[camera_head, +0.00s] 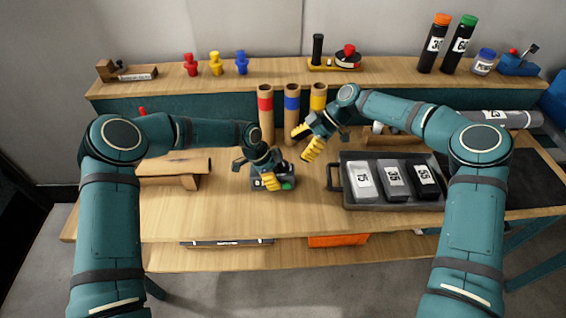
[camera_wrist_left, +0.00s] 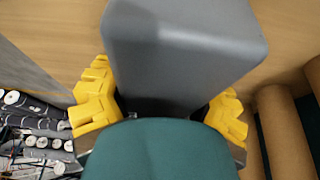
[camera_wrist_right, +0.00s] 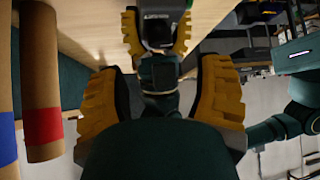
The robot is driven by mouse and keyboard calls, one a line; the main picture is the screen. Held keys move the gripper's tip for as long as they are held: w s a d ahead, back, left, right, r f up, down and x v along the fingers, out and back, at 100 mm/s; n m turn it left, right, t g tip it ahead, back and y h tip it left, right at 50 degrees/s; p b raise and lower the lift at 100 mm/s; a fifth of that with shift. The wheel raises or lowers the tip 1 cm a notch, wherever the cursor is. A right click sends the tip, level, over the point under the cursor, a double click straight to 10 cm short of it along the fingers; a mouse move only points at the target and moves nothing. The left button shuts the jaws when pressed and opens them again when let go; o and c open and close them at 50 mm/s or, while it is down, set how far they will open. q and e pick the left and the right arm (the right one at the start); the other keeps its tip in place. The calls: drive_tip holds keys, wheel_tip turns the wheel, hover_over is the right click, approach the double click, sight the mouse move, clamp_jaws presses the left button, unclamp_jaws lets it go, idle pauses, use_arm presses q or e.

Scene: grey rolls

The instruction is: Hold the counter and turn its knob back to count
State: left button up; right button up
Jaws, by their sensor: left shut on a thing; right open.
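The counter (camera_head: 259,183) is a small dark grey box on the wooden table, with a white label and a green part at its front right. My left gripper (camera_head: 269,171) is shut on it from above. In the left wrist view the grey box (camera_wrist_left: 185,45) fills the space between the yellow fingers. My right gripper (camera_head: 308,144) is open and empty, above and to the right of the counter. The right wrist view shows the counter (camera_wrist_right: 160,8) ahead between the left gripper's fingers. I cannot make out the knob; the left gripper covers much of the counter.
Three cardboard tubes with red (camera_head: 266,128), blue (camera_head: 291,128) and yellow (camera_head: 317,101) bands stand behind. A wooden stand (camera_head: 170,182) is at left.

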sight(283, 166)
drive_tip(key=x, duration=0.8)
clamp_jaws()
